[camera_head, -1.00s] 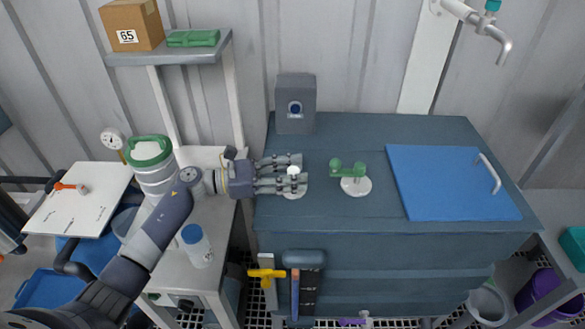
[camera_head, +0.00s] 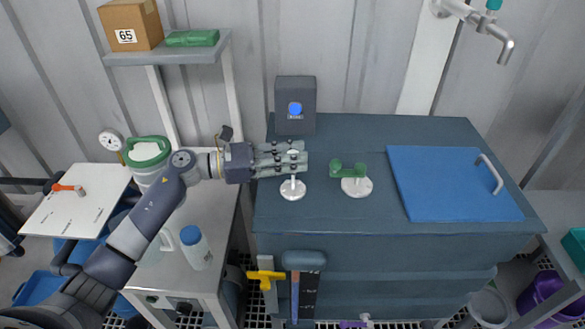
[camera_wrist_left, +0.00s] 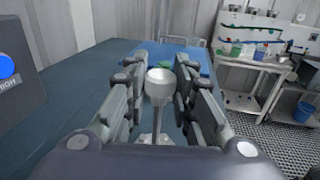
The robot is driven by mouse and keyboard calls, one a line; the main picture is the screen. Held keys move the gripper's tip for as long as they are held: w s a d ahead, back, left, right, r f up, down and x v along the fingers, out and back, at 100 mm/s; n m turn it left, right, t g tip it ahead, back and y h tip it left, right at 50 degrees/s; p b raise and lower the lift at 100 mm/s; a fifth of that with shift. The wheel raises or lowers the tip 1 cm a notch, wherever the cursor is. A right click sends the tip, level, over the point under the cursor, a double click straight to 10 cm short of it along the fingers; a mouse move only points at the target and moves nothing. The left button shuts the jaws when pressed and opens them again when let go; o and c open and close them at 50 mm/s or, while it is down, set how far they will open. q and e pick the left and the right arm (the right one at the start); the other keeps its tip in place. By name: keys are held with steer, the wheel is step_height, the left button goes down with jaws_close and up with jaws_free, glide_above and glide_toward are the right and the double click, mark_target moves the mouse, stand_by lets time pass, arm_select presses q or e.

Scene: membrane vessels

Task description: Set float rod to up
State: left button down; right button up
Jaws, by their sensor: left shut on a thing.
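The float rod (camera_head: 292,184) is a thin white rod with a pale knob, standing upright from a round white base on the dark blue-grey vessel top (camera_head: 420,130). My left gripper (camera_head: 293,158) reaches in from the left and is shut on the rod's knob. In the left wrist view the knob (camera_wrist_left: 159,84) sits between the two fingers, with the rod running down below it to the base. The rod shows above its base in the head view. My right gripper is not in view.
A grey box (camera_head: 295,95) behind the rod has a lit blue light, labelled HIGH in the wrist view. A green handle (camera_head: 349,170) on a white base stands right of the rod. A blue lid (camera_head: 450,182) with a metal handle lies farther right.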

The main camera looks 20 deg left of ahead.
arm_select(q)
steer(key=shift+a+r, duration=0.1)
steer(key=shift+r, duration=0.3)
steer(key=c, duration=1.5)
jaws_free()
steer(key=shift+o, duration=0.9)
steer(key=shift+f, duration=0.1)
steer(key=shift+s+a+f, duration=0.1)
steer(key=shift+s+a, duration=0.15)
steer(key=shift+a, duration=0.2)
steer(key=v, duration=1.1)
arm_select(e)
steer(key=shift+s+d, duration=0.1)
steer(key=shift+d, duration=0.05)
arm_select(q)
steer(key=shift+d, duration=0.1)
